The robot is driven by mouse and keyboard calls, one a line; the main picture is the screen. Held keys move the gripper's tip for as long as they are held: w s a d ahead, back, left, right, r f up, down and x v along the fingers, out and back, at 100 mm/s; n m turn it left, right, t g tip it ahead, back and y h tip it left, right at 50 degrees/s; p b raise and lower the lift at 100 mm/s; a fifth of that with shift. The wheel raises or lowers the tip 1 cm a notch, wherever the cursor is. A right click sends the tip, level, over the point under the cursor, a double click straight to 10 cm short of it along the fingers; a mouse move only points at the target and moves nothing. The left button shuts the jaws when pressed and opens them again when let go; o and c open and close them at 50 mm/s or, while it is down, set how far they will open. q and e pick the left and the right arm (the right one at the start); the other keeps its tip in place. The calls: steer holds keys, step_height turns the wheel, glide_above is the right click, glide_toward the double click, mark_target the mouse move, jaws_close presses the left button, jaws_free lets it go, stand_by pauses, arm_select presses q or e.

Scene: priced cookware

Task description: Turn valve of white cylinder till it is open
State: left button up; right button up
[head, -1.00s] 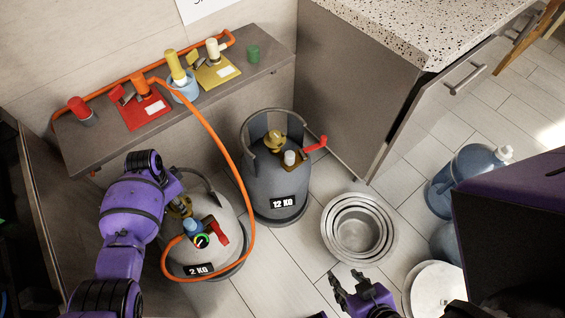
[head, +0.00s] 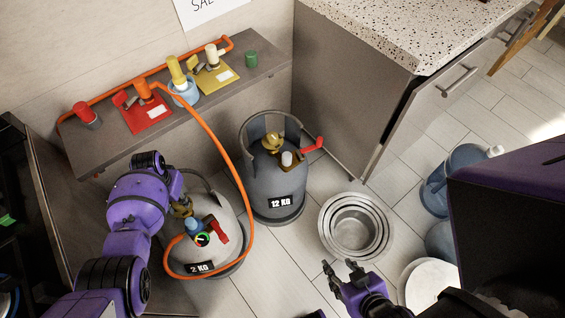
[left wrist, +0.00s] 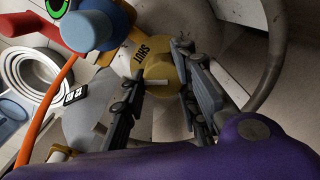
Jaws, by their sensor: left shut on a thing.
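The white cylinder (head: 218,254) with the "2 KG" label stands upright on the floor at the lower left. Its brass-yellow valve (left wrist: 160,72) shows in the left wrist view, with "SHUT" lettering beside it. My left gripper (head: 181,203) is at the valve in the head view, partly hidden by its own wrist. In the left wrist view its fingers (left wrist: 157,66) straddle the valve and are shut on it. A blue regulator with a round gauge (head: 202,239) and a red lever (head: 221,231) sits in front of the valve. My right gripper (head: 341,273) is open and empty above the floor.
An orange hose (head: 228,160) runs from the shelf (head: 100,156) and loops around the white cylinder. A grey "12 KG" cylinder (head: 268,180) stands just right of it. Nested metal pots (head: 325,228) and a blue water bottle (head: 435,190) are further right. Floor tiles between are clear.

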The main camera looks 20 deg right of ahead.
arm_select(q)
steer(key=n, duration=0.3)
steer(key=shift+s+d+f+n, duration=0.25)
steer(key=shift+s+d+n, duration=0.05)
steer(key=shift+f+n+p, duration=0.1)
steer(key=shift+n+p, duration=0.3)
steer(key=shift+n, duration=1.4)
steer(key=o, duration=1)
steer(key=shift+o, duration=0.2)
steer(key=shift+w, duration=0.2)
steer(key=shift+w+a+r, duration=0.1)
steer(key=shift+w+r, duration=0.05)
steer(key=shift+r, duration=0.05)
